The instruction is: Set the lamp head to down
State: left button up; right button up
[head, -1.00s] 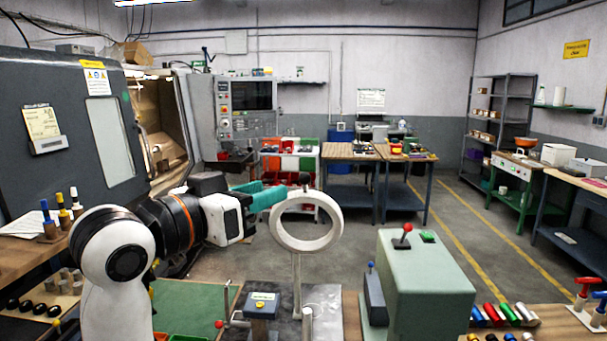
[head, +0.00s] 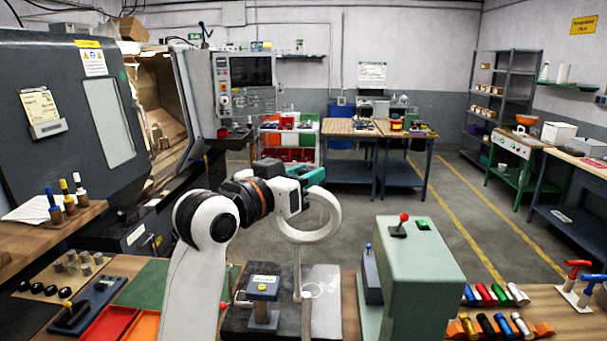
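The lamp head is a white ring (head: 334,218) on a thin pale post (head: 297,270) that rises from a dark plate on the bench. The ring stands upright, its open face turned toward me. My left gripper (head: 312,178), with teal fingers, is at the top of the ring and hides its upper left part. The small knob on the ring's top is hidden behind the gripper. I cannot tell whether the fingers touch the lamp or are closed on it. My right gripper is not in view.
A grey box with a yellow button (head: 262,288) stands left of the post. A green housing with a red-knobbed lever (head: 420,275) stands to the right. Red and orange trays (head: 108,325) lie at front left. Coloured cylinders (head: 495,295) lie at the right.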

pick_arm(q)
grip_shut()
jog(key=shift+w+r, duration=0.15)
jog(key=shift+w, duration=0.4)
jog(key=w+f+n+g+y, duration=0.1)
jog(key=w+f+n+g, duration=0.1)
jog(key=w, duration=1.8)
jog(key=shift+g+y, duration=0.3)
jog(key=shift+g, duration=0.3)
jog(key=shift+w, duration=0.15)
